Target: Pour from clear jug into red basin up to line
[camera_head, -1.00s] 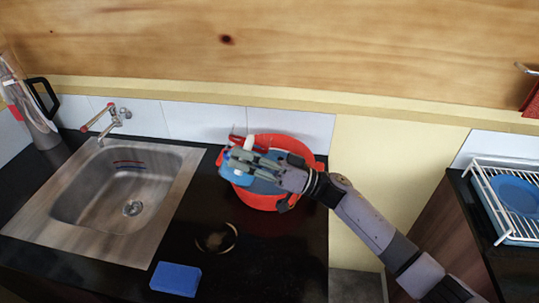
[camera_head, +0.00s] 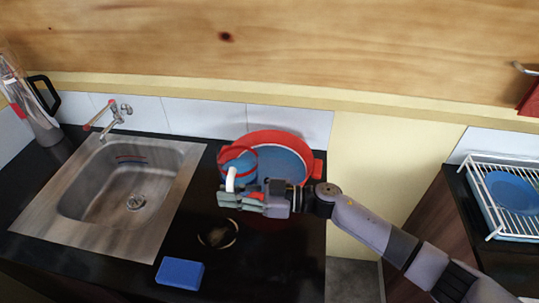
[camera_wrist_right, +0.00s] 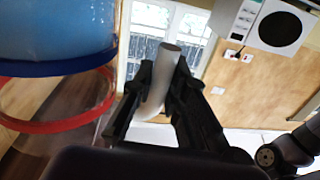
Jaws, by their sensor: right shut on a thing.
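The clear jug (camera_head: 243,166) has a red rim and blue contents. It stands out in front of the left part of the red basin (camera_head: 270,138), its rim facing up and roughly level. My right gripper (camera_head: 230,195) is shut on the jug's white handle. In the right wrist view the pale handle (camera_wrist_right: 161,85) sits between the fingers, and the jug (camera_wrist_right: 55,30) shows a blue band and a red ring. Blue liquid (camera_head: 285,165) is visible in the basin. The jug and my gripper hide the basin's front left; I cannot make out a fill line.
A steel sink (camera_head: 115,190) with a faucet (camera_head: 110,113) is at left. A blue sponge (camera_head: 180,274) and a dark ring-shaped item (camera_head: 217,234) lie in front. A white dish rack (camera_head: 500,195) is at far right.

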